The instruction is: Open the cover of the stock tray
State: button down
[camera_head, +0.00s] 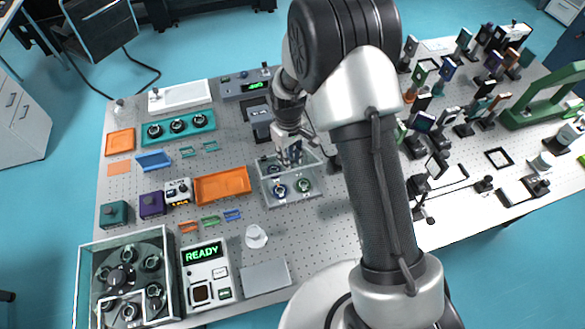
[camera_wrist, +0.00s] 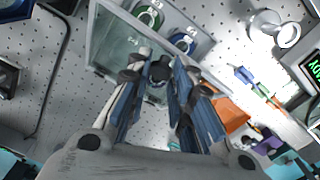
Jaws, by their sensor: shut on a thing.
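The stock tray (camera_head: 308,194) is a clear, low box on the perforated table, with several round optic mounts inside it. Its transparent cover shows in the wrist view as a greenish clear panel (camera_wrist: 112,48). My gripper (camera_head: 288,156) reaches down over the back part of the tray. In the wrist view my gripper (camera_wrist: 160,75) has its blue-padded fingers on both sides of a small dark knob (camera_wrist: 160,69) at the cover and is shut on it. A green-ringed mount (camera_wrist: 149,17) and a blue one (camera_wrist: 184,41) lie beyond the knob.
An orange tray (camera_head: 222,186) lies left of the stock tray. A white round piece (camera_head: 256,237) and a grey plate (camera_head: 266,277) are in front. A device reading READY (camera_head: 205,262) stands at front left. Several optic mounts crowd the right.

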jog(key=w+a+r, duration=0.1)
jog(key=w+r, duration=0.2)
jog(key=w, duration=0.5)
jog(key=shift+w+a+t, duration=0.3)
jog(key=shift+w+a, duration=0.05)
dwell(0.6)
jog(key=c, duration=1.4)
grip_release()
jog(key=shift+d, duration=0.2)
notch_tip(320, 180, up, 11)
jog(key=w, duration=0.1)
jog(key=shift+w+a+r, duration=0.15)
jog(key=shift+a+r, duration=0.05)
jog(key=shift+a, duration=0.2)
